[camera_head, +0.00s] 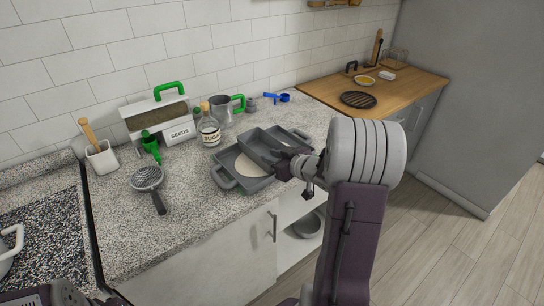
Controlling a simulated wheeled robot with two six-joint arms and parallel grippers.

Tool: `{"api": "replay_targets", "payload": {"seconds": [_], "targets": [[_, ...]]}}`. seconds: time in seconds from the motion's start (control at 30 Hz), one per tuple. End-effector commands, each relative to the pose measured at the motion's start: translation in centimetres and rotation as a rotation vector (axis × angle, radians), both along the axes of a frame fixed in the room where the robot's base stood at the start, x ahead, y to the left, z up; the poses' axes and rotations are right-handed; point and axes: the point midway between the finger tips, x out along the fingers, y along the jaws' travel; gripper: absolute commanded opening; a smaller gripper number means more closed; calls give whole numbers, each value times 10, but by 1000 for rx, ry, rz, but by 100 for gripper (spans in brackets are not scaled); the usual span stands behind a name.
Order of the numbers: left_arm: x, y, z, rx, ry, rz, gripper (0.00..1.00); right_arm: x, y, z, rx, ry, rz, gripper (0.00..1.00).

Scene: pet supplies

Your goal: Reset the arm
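My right arm rises from the bottom, and its large grey wrist (365,152) is at centre right. My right gripper (290,163) points left over the right part of a grey divided tray (226,178) on the counter. The fingers are small and dark against the tray, so I cannot tell whether they are open or touching it. The tray has raised handles and a pale round item (250,167) in its near left compartment. Parts of my own body show at the bottom edge. My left gripper is not in view.
On the speckled counter (120,235) are a strainer (147,179), a seeds box (176,131), a sugar jar (209,131), a metal jug (222,110), a white utensil holder (102,158) and a blue scoop (284,98). A wooden counter (330,92) and grey cabinet (470,90) stand to the right.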

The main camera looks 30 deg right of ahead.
Motion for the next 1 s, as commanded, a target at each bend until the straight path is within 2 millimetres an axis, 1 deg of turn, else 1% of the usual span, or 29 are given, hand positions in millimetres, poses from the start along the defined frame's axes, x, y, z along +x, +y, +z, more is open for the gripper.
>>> {"api": "replay_targets", "payload": {"seconds": [0.3, 0.37, 0.47, 0.5, 0.57, 0.6, 0.67, 0.7, 0.77, 0.87, 0.9, 0.97, 1.0], "targets": [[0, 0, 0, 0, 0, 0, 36, 1, 1, 0, -1, 0, 1, 24], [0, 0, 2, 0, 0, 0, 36, 3, 8, 2, -1, 0, 19, 24], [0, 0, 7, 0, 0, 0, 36, 14, 44, 16, -13, -17, 100, 24], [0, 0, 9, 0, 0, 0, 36, 19, 66, 24, -19, -26, 147, 24], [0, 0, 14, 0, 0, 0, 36, 23, 103, 39, -16, -45, 210, 24], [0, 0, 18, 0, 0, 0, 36, 24, 129, 47, -7, -43, 227, 24], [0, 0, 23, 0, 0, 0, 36, 22, 154, 48, -2, 2, 202, 24], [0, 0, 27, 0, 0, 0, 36, 15, 165, 42, -4, 59, 161, 24], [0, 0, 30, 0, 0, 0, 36, -2, 171, 24, -11, 173, 88, 24], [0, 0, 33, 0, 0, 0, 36, -49, 170, -17, -12, 412, -31, 24], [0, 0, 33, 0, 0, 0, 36, -72, 168, -33, -7, 514, -75, 24], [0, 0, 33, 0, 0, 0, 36, -107, 164, -54, 7, 660, -130, 24], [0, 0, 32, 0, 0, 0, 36, -129, 162, -65, 21, 749, -163, 24]]}}
